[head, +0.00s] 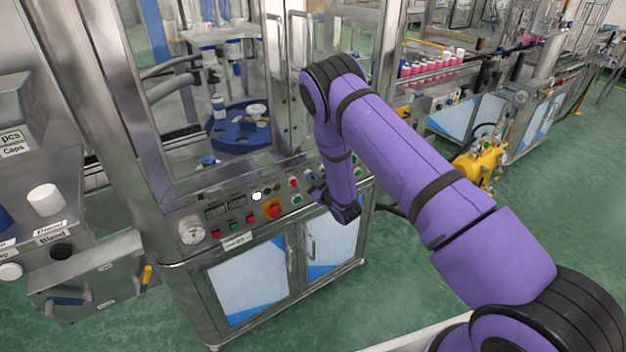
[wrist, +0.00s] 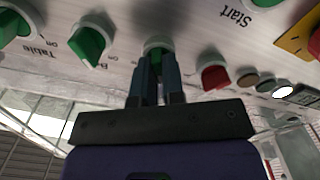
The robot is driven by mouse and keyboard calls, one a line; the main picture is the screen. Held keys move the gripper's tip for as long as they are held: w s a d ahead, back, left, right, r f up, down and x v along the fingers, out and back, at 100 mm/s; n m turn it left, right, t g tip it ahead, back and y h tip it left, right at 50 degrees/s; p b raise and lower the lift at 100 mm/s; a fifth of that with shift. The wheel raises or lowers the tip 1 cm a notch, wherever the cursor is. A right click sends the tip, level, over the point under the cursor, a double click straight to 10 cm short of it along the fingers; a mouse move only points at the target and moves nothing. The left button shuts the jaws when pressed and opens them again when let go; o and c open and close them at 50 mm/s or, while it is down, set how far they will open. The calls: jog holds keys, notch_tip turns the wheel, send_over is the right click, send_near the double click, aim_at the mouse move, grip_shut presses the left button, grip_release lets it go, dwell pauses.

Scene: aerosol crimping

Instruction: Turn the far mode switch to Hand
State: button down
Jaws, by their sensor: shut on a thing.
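The control panel (head: 262,205) runs along the front of the steel machine. My gripper (head: 318,190) is at the right part of this panel in the head view. In the wrist view my gripper (wrist: 157,62) is shut on a green switch knob (wrist: 157,44), one finger on each side. The label of this knob is hidden. Two more green knobs stand to its left, one (wrist: 90,42) close by and one (wrist: 14,24) at the edge over the word Table. The word Hand is not readable, and the knob's setting cannot be told.
A red knob (wrist: 214,72) and a lit white button (wrist: 283,91) are right of my gripper in the wrist view. A red emergency stop on yellow (head: 273,210) sits left of my gripper in the head view. Glass doors rise above the panel.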

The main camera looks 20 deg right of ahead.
jog(key=shift+f, duration=0.1)
dwell(0.4)
jog(key=c, duration=1.2)
grip_release()
jog(key=v, duration=1.1)
jog(key=shift+w, duration=0.1)
